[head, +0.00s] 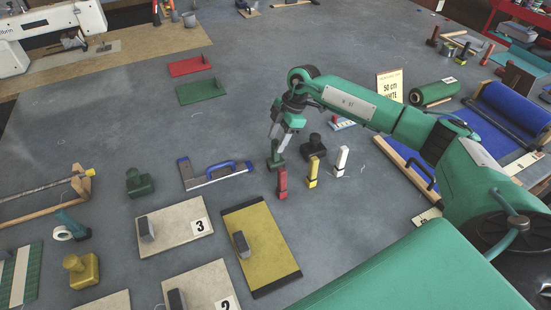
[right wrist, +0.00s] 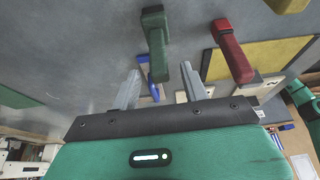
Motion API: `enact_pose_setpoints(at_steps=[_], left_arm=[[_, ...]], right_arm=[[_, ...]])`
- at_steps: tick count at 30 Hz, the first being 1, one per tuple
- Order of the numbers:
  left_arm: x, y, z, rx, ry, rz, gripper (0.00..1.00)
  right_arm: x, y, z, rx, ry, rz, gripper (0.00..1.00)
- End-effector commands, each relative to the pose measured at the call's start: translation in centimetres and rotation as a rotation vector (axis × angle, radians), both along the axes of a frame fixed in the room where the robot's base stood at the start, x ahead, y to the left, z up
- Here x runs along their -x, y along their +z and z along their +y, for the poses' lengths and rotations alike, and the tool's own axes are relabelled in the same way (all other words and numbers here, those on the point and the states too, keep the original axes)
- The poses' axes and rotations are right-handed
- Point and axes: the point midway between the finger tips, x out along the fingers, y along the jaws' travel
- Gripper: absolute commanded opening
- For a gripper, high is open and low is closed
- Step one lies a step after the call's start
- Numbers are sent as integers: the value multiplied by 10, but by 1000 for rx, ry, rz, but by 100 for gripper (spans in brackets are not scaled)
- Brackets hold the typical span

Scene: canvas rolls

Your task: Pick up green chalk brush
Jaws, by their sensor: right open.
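The green chalk brush (head: 275,158) stands upright on the grey table, at the left end of a short row with a red brush (head: 282,184), a yellow brush (head: 312,174) and a white brush (head: 341,161). My right gripper (head: 281,139) is open and points down just above the green brush, partly covering its top in the head view. In the right wrist view the green brush (right wrist: 156,42) lies just beyond the open fingertips (right wrist: 161,70), roughly in line with the gap. The red brush (right wrist: 233,52) is to its right. My left gripper is not in view.
A dark stamp-like block (head: 314,146) stands close to the row's right side. A yellow board (head: 262,247) and numbered boards (head: 174,227) lie nearer. The table beyond the gripper is mostly clear.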

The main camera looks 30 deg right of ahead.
Motion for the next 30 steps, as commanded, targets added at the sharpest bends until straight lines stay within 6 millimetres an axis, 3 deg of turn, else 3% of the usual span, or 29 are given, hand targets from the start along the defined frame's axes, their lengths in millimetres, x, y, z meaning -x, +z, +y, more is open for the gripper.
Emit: enact_pose_setpoints(at_steps=[3,9,17,24,30], left_arm=[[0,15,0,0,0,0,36],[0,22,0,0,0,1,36],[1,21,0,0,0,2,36],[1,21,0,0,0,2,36],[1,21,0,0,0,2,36]], right_arm=[[1,-13,5,0,1,5,45],[0,-38,13,1,0,2,45],[-1,-42,14,1,1,1,45],[-1,-42,14,1,0,1,2],[-1,-41,14,0,0,0,0]])
